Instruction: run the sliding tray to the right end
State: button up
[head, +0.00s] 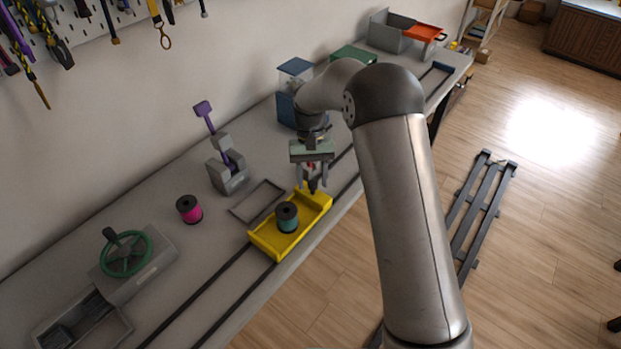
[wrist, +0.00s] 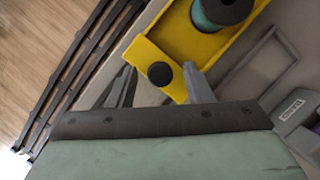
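The sliding tray (head: 262,241) is yellow and sits on two dark rails along the bench, near the middle of the head view. A teal spool (head: 287,217) stands in it. A black knob (wrist: 160,75) rises from the tray's end nearest my gripper. My gripper (head: 313,178) points down over that end. In the wrist view its two fingers stand apart, one on each side of the knob, with visible gaps. The tray (wrist: 168,47) and the spool (wrist: 222,12) also show there. The exact finger height against the knob is hard to tell.
The rails (head: 212,290) run from lower left toward upper right, partly behind my arm. A flat grey frame (head: 257,200), a purple-handled lever (head: 226,165), a pink spool (head: 189,209) and a green handwheel (head: 126,253) stand left of the tray. A blue container (head: 289,108) stands further back.

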jog(key=v, duration=1.7)
jog(key=shift+r+b, duration=0.2)
jog(key=shift+b, duration=0.2)
jog(key=shift+a, duration=0.1)
